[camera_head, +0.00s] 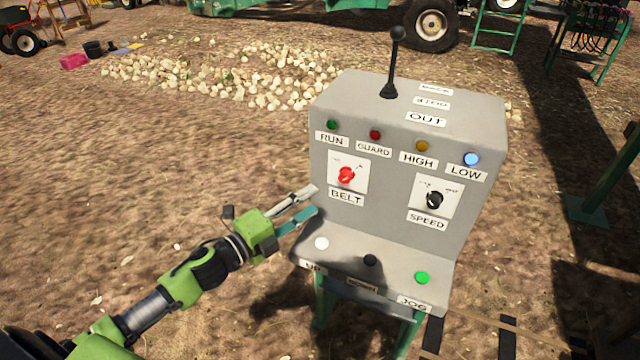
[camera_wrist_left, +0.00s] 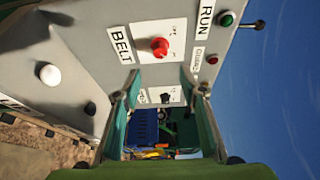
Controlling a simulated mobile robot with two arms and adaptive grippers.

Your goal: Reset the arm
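My left gripper (camera_head: 308,202) is in front of the left side of the grey control box (camera_head: 470,115), a little below and left of the red BELT knob (camera_head: 346,175). Its two fingers are apart with nothing between them. In the left wrist view, the open fingers (camera_wrist_left: 160,100) frame the dark SPEED knob (camera_wrist_left: 166,98), with the red BELT knob (camera_wrist_left: 159,47) above them. The SPEED knob shows in the head view (camera_head: 434,200) at the right. A black lever (camera_head: 393,62) stands upright on top of the box. My right gripper is in neither view.
The lower panel has a white UP button (camera_head: 321,243), a dark button (camera_head: 370,260) and a green JOG button (camera_head: 422,278). The LOW lamp (camera_head: 471,159) glows blue. Onions (camera_head: 260,75) lie in a pile behind. The ground to the left is open.

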